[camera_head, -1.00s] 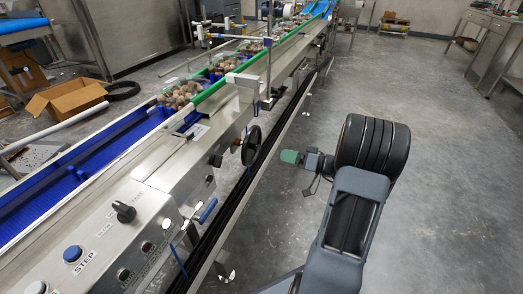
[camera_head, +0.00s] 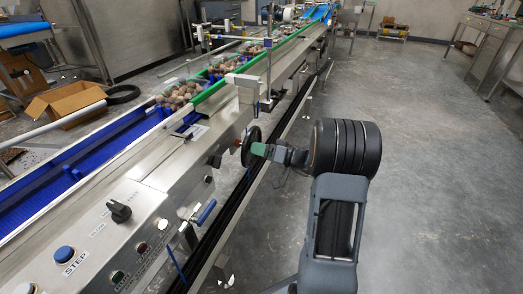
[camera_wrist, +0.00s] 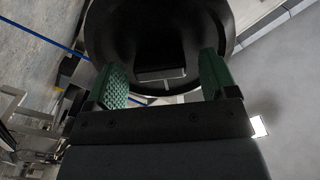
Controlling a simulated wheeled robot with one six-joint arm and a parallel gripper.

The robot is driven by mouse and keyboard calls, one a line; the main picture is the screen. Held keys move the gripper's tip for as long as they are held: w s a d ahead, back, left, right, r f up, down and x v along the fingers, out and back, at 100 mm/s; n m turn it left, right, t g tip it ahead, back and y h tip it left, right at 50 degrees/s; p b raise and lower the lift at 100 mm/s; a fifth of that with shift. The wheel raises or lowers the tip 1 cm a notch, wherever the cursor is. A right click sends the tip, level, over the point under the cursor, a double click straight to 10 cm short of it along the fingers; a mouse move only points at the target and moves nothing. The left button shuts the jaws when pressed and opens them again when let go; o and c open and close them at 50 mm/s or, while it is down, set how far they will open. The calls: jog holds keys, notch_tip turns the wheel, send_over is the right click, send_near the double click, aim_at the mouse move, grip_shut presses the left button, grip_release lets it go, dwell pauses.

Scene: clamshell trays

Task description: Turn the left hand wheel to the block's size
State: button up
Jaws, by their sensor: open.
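A black hand wheel (camera_head: 246,154) stands on the side of the steel conveyor in the head view. It fills the top middle of the wrist view (camera_wrist: 100,30). My gripper (camera_head: 259,149) has green fingertips and is at the wheel's right side in the head view. In the wrist view my gripper (camera_wrist: 163,76) is open, with a finger on each side of the wheel's lower part. Whether the fingers touch the wheel cannot be told. I cannot make out the block or a second hand wheel.
The conveyor's steel side (camera_head: 160,175) runs along the left, with a control panel (camera_head: 95,235) near the front and a blue-handled lever (camera_head: 205,212) below the wheel. Filled clear trays (camera_head: 180,93) sit on the belt. The grey floor (camera_head: 430,150) to the right is clear.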

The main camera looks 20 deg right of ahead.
jog(key=shift+c, duration=0.3)
jog(key=c, duration=1.2)
jog(key=shift+d, duration=0.1)
jog(key=shift+c, duration=0.2)
